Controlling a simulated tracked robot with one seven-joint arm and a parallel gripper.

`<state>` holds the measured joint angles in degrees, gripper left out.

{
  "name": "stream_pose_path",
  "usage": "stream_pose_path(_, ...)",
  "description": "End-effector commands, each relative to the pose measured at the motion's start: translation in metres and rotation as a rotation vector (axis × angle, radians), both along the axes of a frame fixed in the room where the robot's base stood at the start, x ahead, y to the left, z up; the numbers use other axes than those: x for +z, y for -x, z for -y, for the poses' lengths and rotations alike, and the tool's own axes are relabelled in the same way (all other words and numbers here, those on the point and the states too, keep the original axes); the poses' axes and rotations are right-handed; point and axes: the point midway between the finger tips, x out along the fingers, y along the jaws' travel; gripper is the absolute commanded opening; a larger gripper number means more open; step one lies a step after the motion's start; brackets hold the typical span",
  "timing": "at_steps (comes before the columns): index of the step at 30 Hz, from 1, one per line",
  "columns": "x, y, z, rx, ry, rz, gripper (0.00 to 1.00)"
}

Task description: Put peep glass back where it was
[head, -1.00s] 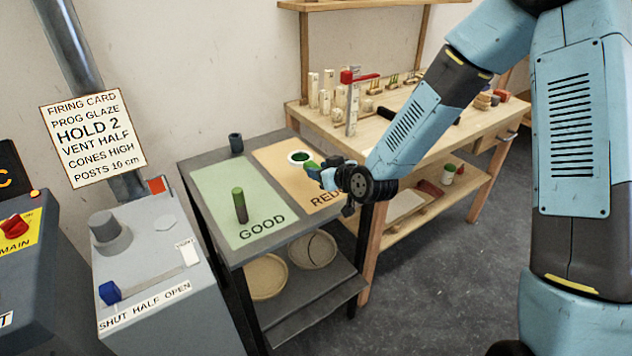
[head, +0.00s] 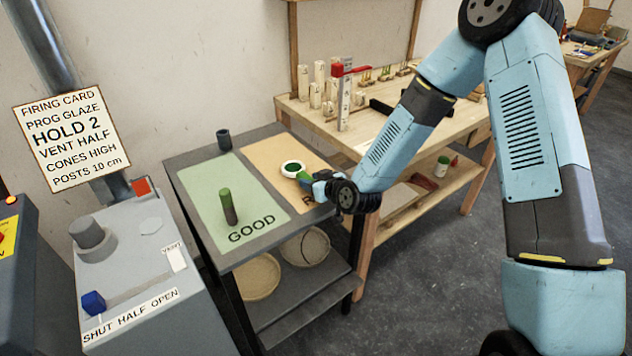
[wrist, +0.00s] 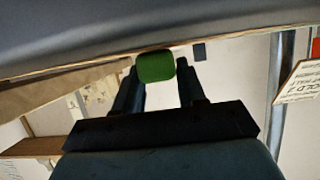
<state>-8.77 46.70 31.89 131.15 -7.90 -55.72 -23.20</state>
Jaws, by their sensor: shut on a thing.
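My gripper (head: 318,184) is over the orange half of the small table, its fingers pointing left in the head view. It is shut on a green piece (head: 303,176), which also shows between the fingers in the wrist view (wrist: 156,66). A white round dish with green inside (head: 292,167) sits just beyond the held piece. I cannot tell whether they touch. A green and brown cylinder (head: 229,207) stands upright on the green GOOD half. A small dark cup-like cylinder (head: 224,139) stands at the table's back edge. I cannot tell for sure which of these is the peep glass.
The grey table (head: 180,177) has bowls on its lower shelf. A wooden bench (head: 365,135) with several small posts and a red-topped upright stands behind at right. A grey control box (head: 120,260) and a firing card (head: 70,130) are at left. The GOOD half has free room.

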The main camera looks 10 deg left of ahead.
Motion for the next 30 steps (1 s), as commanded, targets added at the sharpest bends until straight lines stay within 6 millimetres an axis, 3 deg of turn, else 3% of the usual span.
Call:
stream_pose_path(9,-0.0019,0.0009,-0.0016,0.003,0.0,0.001,0.09)
stream_pose_path(10,-0.0023,0.0009,-0.0015,0.003,0.001,0.001,0.41)
stream_pose_path(18,-0.002,0.0002,-0.0005,0.001,0.0,0.002,0.65)
stream_pose_path(30,-0.0018,0.0009,0.0039,0.0,0.001,0.003,0.65)
